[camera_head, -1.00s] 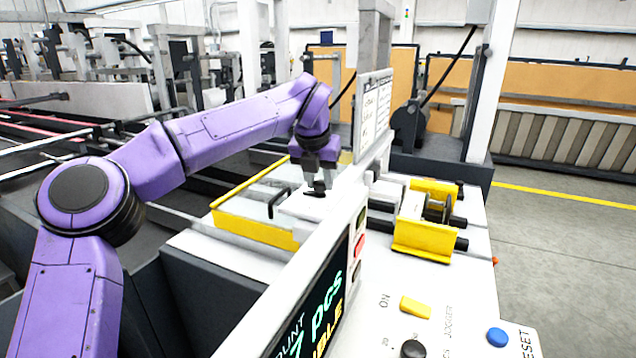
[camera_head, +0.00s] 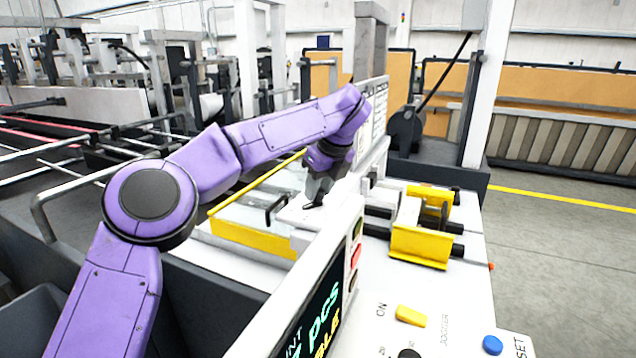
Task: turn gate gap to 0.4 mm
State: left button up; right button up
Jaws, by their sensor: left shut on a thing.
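My left gripper (camera_head: 314,203) points down over a white block on the machine, behind the display panel. It is shut on a small dark part (camera_head: 313,205), which the fingers mostly cover; I cannot tell its shape or any gap reading. A black bent handle (camera_head: 276,208) stands just left of the gripper, apart from it. My right gripper does not show.
The display panel (camera_head: 322,306) with side buttons stands close in front of the gripper. A yellow bracket assembly (camera_head: 420,245) with black rods sits to the right. A yellow switch (camera_head: 411,316), a black knob (camera_head: 408,354) and a blue button (camera_head: 492,345) are on the front deck.

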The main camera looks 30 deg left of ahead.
pick_arm(q)
jog(key=n+g+p, duration=0.1)
jog(key=n, duration=0.1)
jog(key=n+p, duration=0.1)
jog(key=n, duration=0.2)
jog(key=shift+w+g+p, duration=0.15)
jog(key=shift+g+p, duration=0.25)
jog(key=shift+y, duration=0.3)
jog(key=o, duration=1)
jog(key=shift+o, duration=0.2)
jog(key=p+v, duration=0.5)
jog(key=v, duration=0.5)
jog(key=shift+r+p, duration=0.25)
jog(key=shift+p, duration=0.15)
jog(key=shift+w+d, duration=0.1)
jog(key=shift+w, duration=0.05)
